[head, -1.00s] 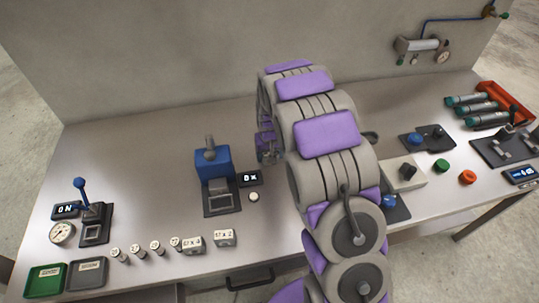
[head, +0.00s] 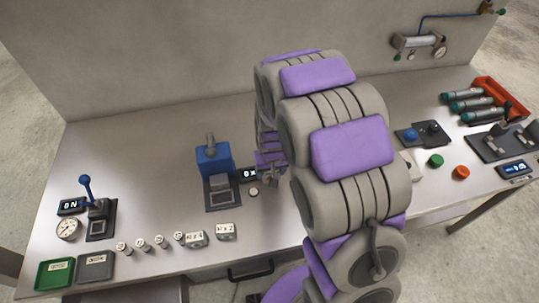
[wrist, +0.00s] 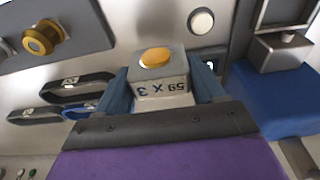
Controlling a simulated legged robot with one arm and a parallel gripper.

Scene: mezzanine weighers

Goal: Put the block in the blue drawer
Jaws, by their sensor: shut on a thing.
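My gripper (wrist: 165,92) is shut on a pale block (wrist: 158,95) with an orange disc on top and the marking "59 x 3", which reads upside down in the wrist view. The fingers press its two sides. In the head view my gripper (head: 270,172) is partly hidden by my arm, beside the blue machine and its display; the block cannot be made out there. No drawer is clearly identifiable.
The blue machine (head: 213,163) stands left of my gripper, with a white button (head: 253,191) nearby. Several small weights and two marked blocks (head: 226,231) line the front. Green (head: 54,273) and grey (head: 95,267) trays sit at front left. The table's back left is clear.

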